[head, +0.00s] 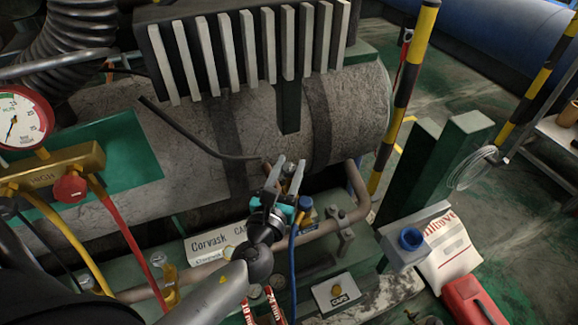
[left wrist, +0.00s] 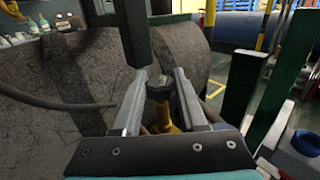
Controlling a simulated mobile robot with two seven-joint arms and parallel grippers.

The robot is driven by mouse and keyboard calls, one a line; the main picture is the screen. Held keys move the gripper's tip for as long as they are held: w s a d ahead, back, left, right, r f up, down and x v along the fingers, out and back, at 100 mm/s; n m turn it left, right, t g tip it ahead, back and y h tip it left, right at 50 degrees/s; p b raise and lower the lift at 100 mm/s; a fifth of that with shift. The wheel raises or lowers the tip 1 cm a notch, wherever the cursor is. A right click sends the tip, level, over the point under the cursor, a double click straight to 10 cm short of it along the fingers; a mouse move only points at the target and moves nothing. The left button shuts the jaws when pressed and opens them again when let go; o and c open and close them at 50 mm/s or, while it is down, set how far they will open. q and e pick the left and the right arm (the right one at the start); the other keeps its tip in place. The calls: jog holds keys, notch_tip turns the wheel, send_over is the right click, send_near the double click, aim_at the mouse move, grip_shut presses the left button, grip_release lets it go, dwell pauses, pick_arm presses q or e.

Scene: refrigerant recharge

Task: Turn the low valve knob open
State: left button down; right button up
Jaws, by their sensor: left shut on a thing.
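My left gripper (head: 287,176) is in the middle of the head view, beside the grey cylinder. In the left wrist view its two fingers (left wrist: 161,76) stand either side of a dark-capped brass fitting (left wrist: 159,91) and are shut on it. The fitting's lower part is hidden behind the gripper. The brass gauge manifold (head: 52,166) at the left of the head view is marked HIGH and bears a red knob (head: 70,187). A low valve knob with a readable label is not clearly visible. My right gripper is not in view.
Red (head: 125,232) and yellow (head: 72,245) hoses run down from the manifold. Green posts (head: 450,150) and a striped pole (head: 408,80) stand to the right.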

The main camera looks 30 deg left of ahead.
aim_at(287, 175)
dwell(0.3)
pick_arm(q)
jog(key=shift+c, duration=2.3)
grip_release()
jog(key=s, duration=0.4)
jog(key=shift+s+d+f, duration=0.1)
jog(key=shift+s+d, duration=0.1)
jog(key=shift+d, duration=0.15)
jog(key=s+d+b, duration=0.1)
jog(key=s+d, duration=0.1)
jog(key=s, duration=0.8)
jog(key=shift+s, duration=0.3)
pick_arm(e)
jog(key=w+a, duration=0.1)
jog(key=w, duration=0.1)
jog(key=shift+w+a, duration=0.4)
